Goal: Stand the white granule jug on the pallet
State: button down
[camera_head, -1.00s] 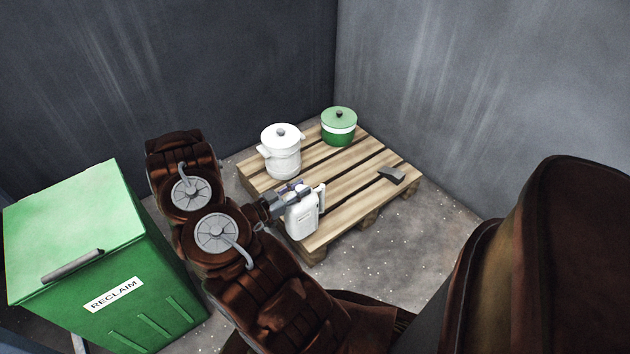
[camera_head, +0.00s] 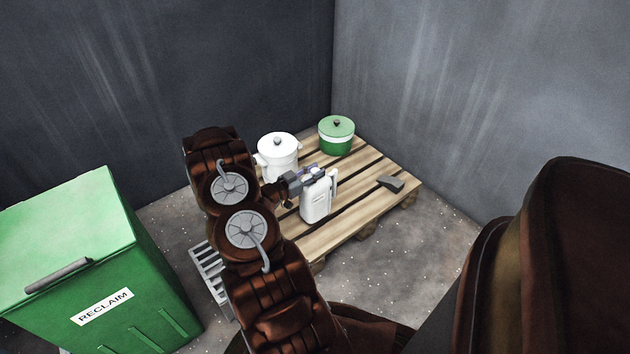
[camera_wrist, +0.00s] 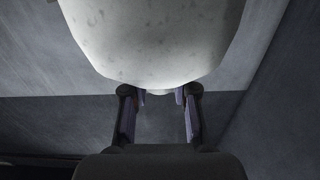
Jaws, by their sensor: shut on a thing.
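The white granule jug (camera_head: 317,201) is upright in my gripper (camera_head: 308,174), which is shut on it near its top. In the head view the jug shows over the near part of the wooden pallet (camera_head: 345,222); I cannot tell whether its base touches the boards. In the wrist view the jug's pale speckled body (camera_wrist: 155,40) fills the upper middle, with the fingers of my gripper (camera_wrist: 160,97) at its lower edge.
A white lidded pot (camera_head: 277,155) stands on the pallet behind the jug, and a green pot (camera_head: 337,136) at its back corner. A dark wedge-shaped thing (camera_head: 391,184) lies at the right. A green RECLAIM bin (camera_head: 100,270) stands at left. Walls close the back.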

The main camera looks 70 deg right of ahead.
jog(key=shift+d+f+b, duration=0.15)
jog(key=shift+f+b, duration=0.6)
jog(key=shift+f, duration=1.05)
jog(key=c, duration=0.9)
grip_release()
jog(key=p+v, duration=0.2)
jog(key=v, duration=1)
jog(key=shift+p, duration=0.4)
jog(key=shift+s, duration=0.1)
